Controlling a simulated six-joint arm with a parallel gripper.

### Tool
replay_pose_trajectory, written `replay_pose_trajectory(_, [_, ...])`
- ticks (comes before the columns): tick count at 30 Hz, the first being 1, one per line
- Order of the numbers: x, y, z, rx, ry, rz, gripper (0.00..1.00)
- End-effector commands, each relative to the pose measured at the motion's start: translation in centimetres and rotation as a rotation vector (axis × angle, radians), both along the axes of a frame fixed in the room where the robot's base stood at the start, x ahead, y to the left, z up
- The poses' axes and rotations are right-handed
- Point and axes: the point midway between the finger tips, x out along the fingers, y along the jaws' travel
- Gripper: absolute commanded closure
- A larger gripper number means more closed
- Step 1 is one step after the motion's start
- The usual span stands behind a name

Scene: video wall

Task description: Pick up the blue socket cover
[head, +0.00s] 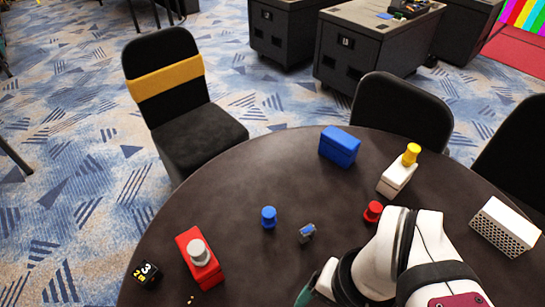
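The blue socket cover (268,217) looks to be the small blue stepped cylinder standing upright on the dark round table (225,255), left of centre in the head view. It stands apart from the other things. My white and black arm reaches in from the lower right, with a white and dark green end piece at the bottom edge, right of and nearer than the blue cover. My gripper's fingers do not show. Nothing visible touches the blue cover.
A red box with a grey cap (198,255), small grey-blue piece (307,232), red cover (373,212), blue box (339,147), white box with a yellow cap (397,178) and perforated white box (505,228) are on the table. A numbered black cube (147,274) is at its left edge. Chairs surround it.

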Motion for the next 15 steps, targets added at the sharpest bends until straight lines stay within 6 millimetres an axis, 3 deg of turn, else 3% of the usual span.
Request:
replay_pose_trajectory(7, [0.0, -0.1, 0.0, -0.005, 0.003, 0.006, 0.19])
replay_pose_trajectory(9, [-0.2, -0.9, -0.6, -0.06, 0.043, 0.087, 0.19])
replay_pose_trajectory(11, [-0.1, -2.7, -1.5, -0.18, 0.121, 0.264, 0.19])
replay_pose_trajectory(13, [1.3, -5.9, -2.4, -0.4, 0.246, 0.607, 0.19])
replay_pose_trajectory(14, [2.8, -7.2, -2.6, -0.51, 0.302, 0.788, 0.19])
replay_pose_trajectory(15, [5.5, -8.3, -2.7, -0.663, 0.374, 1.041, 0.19])
